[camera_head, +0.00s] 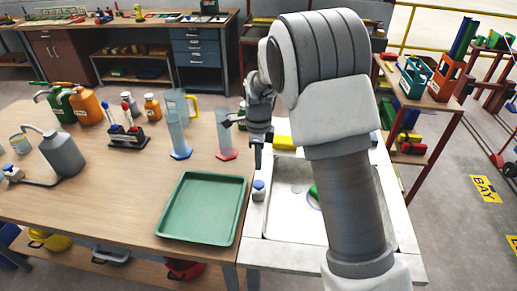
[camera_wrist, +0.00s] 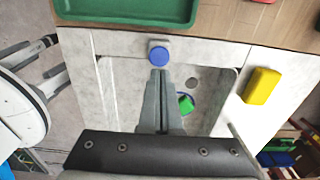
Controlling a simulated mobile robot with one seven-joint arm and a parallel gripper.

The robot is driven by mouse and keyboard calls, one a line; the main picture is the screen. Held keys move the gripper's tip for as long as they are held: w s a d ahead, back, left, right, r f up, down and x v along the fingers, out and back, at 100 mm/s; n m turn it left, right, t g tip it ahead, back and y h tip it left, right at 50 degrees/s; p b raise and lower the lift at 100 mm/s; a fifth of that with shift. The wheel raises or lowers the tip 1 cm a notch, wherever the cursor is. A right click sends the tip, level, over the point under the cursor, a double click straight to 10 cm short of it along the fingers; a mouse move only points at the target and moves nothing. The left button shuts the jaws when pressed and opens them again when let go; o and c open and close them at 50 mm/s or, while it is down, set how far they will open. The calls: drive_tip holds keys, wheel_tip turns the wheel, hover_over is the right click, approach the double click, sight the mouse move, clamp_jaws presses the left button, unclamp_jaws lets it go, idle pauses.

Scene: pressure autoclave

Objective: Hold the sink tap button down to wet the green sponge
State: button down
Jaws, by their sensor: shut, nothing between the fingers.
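The sink tap button is a round blue cap (camera_wrist: 159,55) on a small white post at the sink's edge; it also shows in the head view (camera_head: 258,184). My gripper (camera_wrist: 160,73) is shut and empty, its fingertips at the cap's near edge in the wrist view. In the head view my gripper (camera_head: 257,165) points down just above the cap, with a small gap showing. The green sponge (camera_wrist: 186,104) lies in the sink basin (camera_wrist: 222,92) by the drain, partly hidden by my finger.
A yellow block (camera_wrist: 262,86) sits on the sink counter, right of the basin in the wrist view. A green tray (camera_head: 203,208) lies on the wooden table beside the sink. Tall cylinders (camera_head: 179,138) (camera_head: 225,140) stand behind the tray.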

sight(259, 183)
wheel_tip(259, 183, down, 6)
drive_tip(key=shift+f, duration=0.25)
